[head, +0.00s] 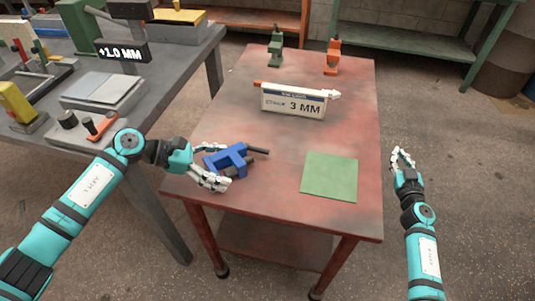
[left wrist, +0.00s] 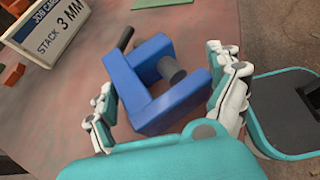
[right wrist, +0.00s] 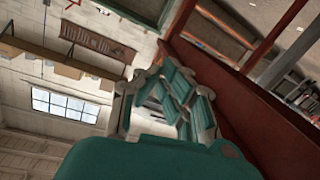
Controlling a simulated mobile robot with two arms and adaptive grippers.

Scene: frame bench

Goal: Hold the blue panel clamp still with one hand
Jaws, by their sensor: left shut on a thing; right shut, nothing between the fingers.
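The blue panel clamp (head: 236,157) lies at the left edge of the red table, with a dark screw bar pointing right. My left gripper (head: 222,165) is shut on it, its fingers on either side of the blue body. The left wrist view shows the clamp's blue U-shaped frame (left wrist: 128,88) and dark screw between the white and teal fingers (left wrist: 165,88). My right gripper (head: 402,158) is shut and empty, beyond the table's right edge. Its closed fingers fill the middle of the right wrist view (right wrist: 160,95).
A green square mat (head: 330,176) lies right of the clamp. A white sign reading "STACK 3 MM" (head: 292,101) stands behind. A green clamp (head: 276,48) and an orange clamp (head: 333,57) stand at the far edge. A grey bench (head: 165,75) with tools is at left.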

